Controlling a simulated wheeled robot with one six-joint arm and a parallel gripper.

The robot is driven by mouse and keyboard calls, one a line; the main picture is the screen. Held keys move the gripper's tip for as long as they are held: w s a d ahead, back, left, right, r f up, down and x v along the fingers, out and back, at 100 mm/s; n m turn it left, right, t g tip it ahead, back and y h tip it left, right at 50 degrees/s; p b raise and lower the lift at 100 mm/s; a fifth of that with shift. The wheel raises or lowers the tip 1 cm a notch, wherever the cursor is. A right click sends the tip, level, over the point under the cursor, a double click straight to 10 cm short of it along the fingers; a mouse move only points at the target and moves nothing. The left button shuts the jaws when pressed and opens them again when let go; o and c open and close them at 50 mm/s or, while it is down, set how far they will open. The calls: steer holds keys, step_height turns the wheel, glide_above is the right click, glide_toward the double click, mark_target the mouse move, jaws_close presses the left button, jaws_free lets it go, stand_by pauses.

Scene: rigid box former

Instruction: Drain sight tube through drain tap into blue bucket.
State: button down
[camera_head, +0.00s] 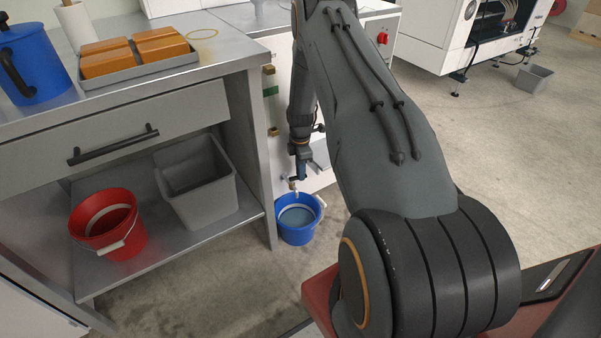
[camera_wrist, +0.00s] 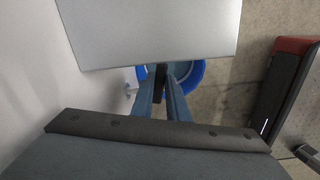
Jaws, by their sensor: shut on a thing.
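The blue bucket (camera_head: 312,231) stands on the floor against the white machine, below my gripper (camera_head: 298,178). A grey-blue surface shows inside it; I cannot tell whether it is liquid. In the wrist view my gripper (camera_wrist: 163,84) is shut on a small dark piece, apparently the handle of the drain tap (camera_wrist: 160,74), above the bucket (camera_wrist: 196,77). The tap's outlet and any stream are not clear. Brass fittings and a green mark on the machine's front (camera_head: 270,91) seem to belong to the sight tube; its level cannot be read.
A steel workbench (camera_head: 225,50) stands left, holding a blue jug (camera_head: 35,65) and a tray of orange blocks (camera_head: 135,70). Its lower shelf holds a red bucket (camera_head: 108,222) and a grey bin (camera_head: 197,182). A grey plate (camera_wrist: 150,30) overhangs the bucket in the wrist view.

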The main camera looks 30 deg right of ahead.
stand_by(0.3)
steer(key=c, duration=1.7)
jaws_free()
steer(key=shift+r+p, duration=0.55)
steer(key=shift+r, duration=3.35)
